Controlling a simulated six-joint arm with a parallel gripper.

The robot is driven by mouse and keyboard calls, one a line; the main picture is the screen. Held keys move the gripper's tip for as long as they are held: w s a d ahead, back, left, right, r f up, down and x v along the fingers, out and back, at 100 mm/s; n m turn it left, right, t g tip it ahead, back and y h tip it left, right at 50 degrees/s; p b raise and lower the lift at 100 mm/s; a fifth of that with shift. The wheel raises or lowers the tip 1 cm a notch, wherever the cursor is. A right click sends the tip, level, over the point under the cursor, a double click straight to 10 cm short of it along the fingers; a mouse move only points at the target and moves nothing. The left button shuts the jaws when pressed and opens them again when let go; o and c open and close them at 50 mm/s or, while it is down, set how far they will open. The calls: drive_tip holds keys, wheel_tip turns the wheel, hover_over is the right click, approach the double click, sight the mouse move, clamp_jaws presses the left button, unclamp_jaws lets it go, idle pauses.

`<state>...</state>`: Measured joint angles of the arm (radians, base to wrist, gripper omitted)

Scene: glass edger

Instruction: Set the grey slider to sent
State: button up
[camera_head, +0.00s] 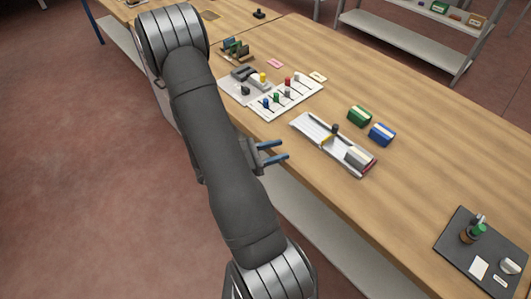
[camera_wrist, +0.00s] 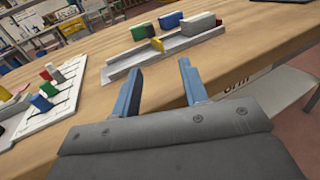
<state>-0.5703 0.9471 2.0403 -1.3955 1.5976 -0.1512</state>
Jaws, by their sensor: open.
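A white slider panel (camera_head: 290,101) lies on the wooden bench, with blue, green, red and pale grey knobs in slots. In the wrist view the panel (camera_wrist: 68,98) is at the left, with the pale grey knob (camera_wrist: 56,73) beside the red one. Labels are too small to read, so I cannot tell which position is "sent". My gripper (camera_head: 286,149) is open and empty at the bench's front edge, apart from the panel. Its two blue fingers (camera_wrist: 161,70) also show in the wrist view.
A metal rail tray (camera_head: 313,127) with a yellow piece and grey block lies right of the panel. Green (camera_head: 359,116) and blue (camera_head: 382,134) boxes stand behind it. A grey device with yellow and black knobs adjoins the panel. A dark tray (camera_head: 455,250) is at lower right.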

drive_tip(key=shift+v, duration=1.65)
drive_tip(key=w+m+g+y, duration=0.1)
drive_tip(key=w+m+g, duration=0.2)
drive_tip(key=w+m+g+y, duration=0.2)
drive_tip(key=w+m+g, duration=0.1)
drive_tip(key=m+g, duration=0.1)
drive_tip(key=w+d+m+g+y, duration=0.1)
drive_tip(key=w+m+g, duration=0.2)
drive_tip(key=shift+w+m+y, duration=0.2)
drive_tip(key=shift+m+y, duration=0.1)
drive_tip(key=shift+m, duration=0.1)
drive_tip(key=w+r+m+y, duration=0.1)
drive_tip(key=w, duration=0.1)
drive_tip(key=w+r+m+y, duration=0.1)
drive_tip(key=w+y, duration=0.1)
drive_tip(key=w+r+m+g+y, duration=0.1)
drive_tip(key=w, duration=0.2)
drive_tip(key=shift+d+m+y, duration=0.3)
drive_tip(key=shift+d+y, duration=0.1)
drive_tip(key=w+d+r+m+t+y, duration=0.1)
drive_tip(key=w+d+r+m+y, duration=0.1)
drive_tip(key=w+r+y, duration=0.35)
wheel_tip(320, 180, up, 9)
drive_tip(key=m+t+y, duration=0.2)
drive_tip(key=t, duration=0.1)
hover_over(288, 90)
wheel_tip(288, 90, down, 17)
drive_tip(key=shift+f, duration=0.15)
